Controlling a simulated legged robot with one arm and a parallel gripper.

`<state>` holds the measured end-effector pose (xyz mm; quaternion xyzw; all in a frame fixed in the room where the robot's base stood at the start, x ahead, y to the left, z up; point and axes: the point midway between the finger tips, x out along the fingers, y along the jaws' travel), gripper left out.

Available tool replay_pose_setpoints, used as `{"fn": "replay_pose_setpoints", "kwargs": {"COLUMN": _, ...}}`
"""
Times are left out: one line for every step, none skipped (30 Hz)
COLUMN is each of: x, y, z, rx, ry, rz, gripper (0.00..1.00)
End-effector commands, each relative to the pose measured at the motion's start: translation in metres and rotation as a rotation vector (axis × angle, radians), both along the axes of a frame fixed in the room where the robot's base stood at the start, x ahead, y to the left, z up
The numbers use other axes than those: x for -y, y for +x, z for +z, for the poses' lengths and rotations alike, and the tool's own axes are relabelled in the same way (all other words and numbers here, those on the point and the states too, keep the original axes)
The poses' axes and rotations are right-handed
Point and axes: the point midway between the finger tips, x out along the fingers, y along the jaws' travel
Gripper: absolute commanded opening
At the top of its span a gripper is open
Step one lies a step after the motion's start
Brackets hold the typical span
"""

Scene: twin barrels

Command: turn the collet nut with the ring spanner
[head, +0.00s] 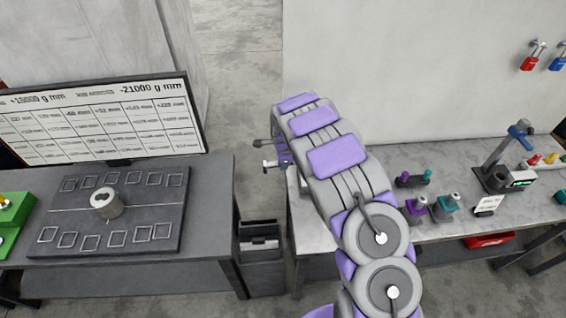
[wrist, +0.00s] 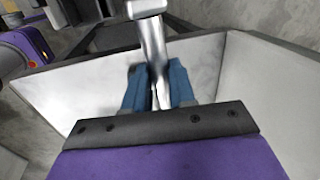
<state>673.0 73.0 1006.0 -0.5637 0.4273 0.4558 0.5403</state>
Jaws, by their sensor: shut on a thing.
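My gripper (wrist: 158,88) is shut on a silver metal tool (wrist: 151,45) with a long shaft and a wide head at the top of the wrist view. It looks like the ring spanner, but no ring opening shows. The blue fingers clasp the shaft from both sides. In the head view my gripper (head: 272,164) is small and partly hidden behind my arm, by the left end of the right bench (head: 455,232). Purple (head: 415,210) and teal (head: 445,207) holders with metal tops stand on that bench. I cannot tell which part is the collet nut.
Pale panels (wrist: 270,95) stand around my gripper in the wrist view. A dark bin (head: 260,242) stands between the benches. The left bench holds a board (head: 75,215) with a metal cylinder (head: 107,203) and a screen (head: 105,120). A stand (head: 500,165) rises at the right.

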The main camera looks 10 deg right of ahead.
Motion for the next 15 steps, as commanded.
{"fn": "replay_pose_setpoints", "kwargs": {"x": 0.0, "y": 0.001, "z": 0.003, "rx": 0.002, "ry": 0.0, "rz": 0.001, "gripper": 0.0}}
{"fn": "replay_pose_setpoints", "kwargs": {"x": 0.0, "y": 0.001, "z": 0.004, "rx": 0.002, "ry": 0.0, "rz": 0.001, "gripper": 0.0}}
{"fn": "replay_pose_setpoints", "kwargs": {"x": 0.0, "y": 0.0, "z": 0.005, "rx": 0.002, "ry": 0.0, "rz": 0.001, "gripper": 0.0}}
{"fn": "replay_pose_setpoints", "kwargs": {"x": -0.001, "y": 0.0, "z": 0.006, "rx": 0.002, "ry": 0.0, "rz": 0.001, "gripper": 0.0}}
{"fn": "replay_pose_setpoints", "kwargs": {"x": -0.001, "y": 0.0, "z": 0.007, "rx": 0.001, "ry": 0.0, "rz": 0.001, "gripper": 0.0}}
{"fn": "replay_pose_setpoints", "kwargs": {"x": -0.001, "y": 0.0, "z": 0.009, "rx": 0.001, "ry": 0.0, "rz": 0.001, "gripper": 0.0}}
{"fn": "replay_pose_setpoints", "kwargs": {"x": -0.001, "y": 0.0, "z": 0.01, "rx": 0.001, "ry": 0.0, "rz": 0.001, "gripper": 0.0}}
{"fn": "replay_pose_setpoints", "kwargs": {"x": -0.001, "y": 0.0, "z": 0.011, "rx": 0.001, "ry": 0.0, "rz": 0.001, "gripper": 0.0}}
{"fn": "replay_pose_setpoints", "kwargs": {"x": -0.001, "y": 0.0, "z": 0.012, "rx": 0.001, "ry": 0.0, "rz": 0.001, "gripper": 0.0}}
{"fn": "replay_pose_setpoints", "kwargs": {"x": -0.001, "y": 0.0, "z": 0.013, "rx": 0.001, "ry": 0.0, "rz": 0.001, "gripper": 0.0}}
{"fn": "replay_pose_setpoints", "kwargs": {"x": -0.001, "y": 0.0, "z": 0.014, "rx": 0.001, "ry": 0.0, "rz": 0.001, "gripper": 0.0}}
{"fn": "replay_pose_setpoints", "kwargs": {"x": -0.001, "y": 0.0, "z": 0.016, "rx": 0.0, "ry": 0.0, "rz": 0.001, "gripper": 0.0}}
{"fn": "replay_pose_setpoints", "kwargs": {"x": -0.001, "y": 0.0, "z": 0.017, "rx": 0.0, "ry": 0.0, "rz": 0.001, "gripper": 0.0}}
{"fn": "replay_pose_setpoints", "kwargs": {"x": -0.001, "y": 0.0, "z": 0.018, "rx": 0.0, "ry": 0.0, "rz": 0.001, "gripper": 0.0}}
{"fn": "replay_pose_setpoints", "kwargs": {"x": -0.001, "y": 0.0, "z": 0.019, "rx": 0.0, "ry": 0.0, "rz": 0.001, "gripper": 0.0}}
